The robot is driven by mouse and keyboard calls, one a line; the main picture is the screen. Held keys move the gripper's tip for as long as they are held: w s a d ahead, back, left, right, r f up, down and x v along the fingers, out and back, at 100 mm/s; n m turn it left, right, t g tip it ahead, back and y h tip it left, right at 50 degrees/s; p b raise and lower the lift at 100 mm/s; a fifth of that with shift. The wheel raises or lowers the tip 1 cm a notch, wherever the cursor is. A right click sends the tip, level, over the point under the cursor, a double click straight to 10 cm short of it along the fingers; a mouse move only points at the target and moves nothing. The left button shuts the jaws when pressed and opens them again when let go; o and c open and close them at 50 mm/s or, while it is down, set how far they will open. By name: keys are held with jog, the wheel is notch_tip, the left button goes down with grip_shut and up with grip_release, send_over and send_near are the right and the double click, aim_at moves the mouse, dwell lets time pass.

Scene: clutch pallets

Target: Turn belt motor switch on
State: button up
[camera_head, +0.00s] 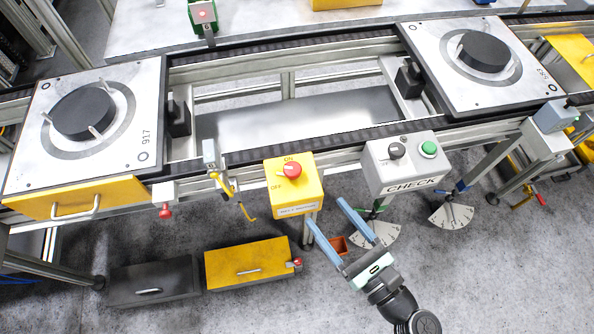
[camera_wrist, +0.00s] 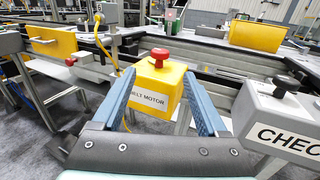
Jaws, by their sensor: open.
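The belt motor switch is a yellow box (camera_head: 295,184) with a red knob (camera_head: 291,169) on top. "ON" is printed behind the knob and "OFF" to its left; I cannot tell clearly which way the knob points. The box carries a "BELT MOTOR" label and sits at the conveyor's front edge. My gripper (camera_head: 327,212) is open and empty, just right of and in front of the box, its blue fingers pointing towards it. In the wrist view the red knob (camera_wrist: 160,55) and yellow box (camera_wrist: 155,88) appear between the fingers, beyond the tips. Nothing touches the knob visibly.
A grey CHECK box (camera_head: 405,165) with a black knob and a green button stands right of the switch. A yellow hook and sensor bracket (camera_head: 217,170) is to its left. Pallets with black discs (camera_head: 84,112) sit on the conveyor. Yellow and dark drawers (camera_head: 247,263) are below left.

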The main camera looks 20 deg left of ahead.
aim_at(297, 175)
jog(key=p+x, duration=0.1)
jog(key=x, duration=1)
jog(key=shift+w+a, duration=0.2)
grip_shut()
